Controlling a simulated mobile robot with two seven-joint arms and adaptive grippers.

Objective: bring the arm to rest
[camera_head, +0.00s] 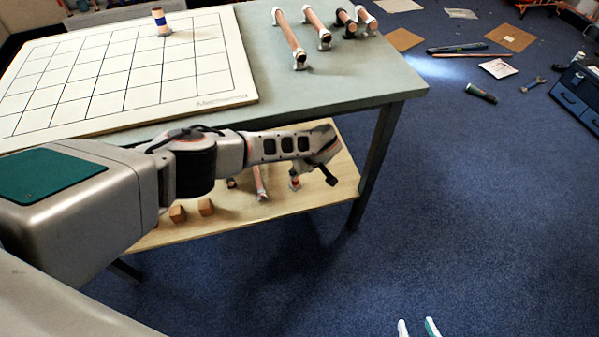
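My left arm (90,200) comes in from the left and reaches across the front of the table. My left gripper (324,160) is at its end, seen from the side, just in front of the table's lower shelf; its fingers overlap, so its opening is unclear. Only two pale and teal fingertips of my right gripper (418,328) show at the bottom edge. They stand apart with nothing between them, over the blue floor. The rest of the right arm is out of view.
The blue floor (480,210) right of the table is largely clear.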

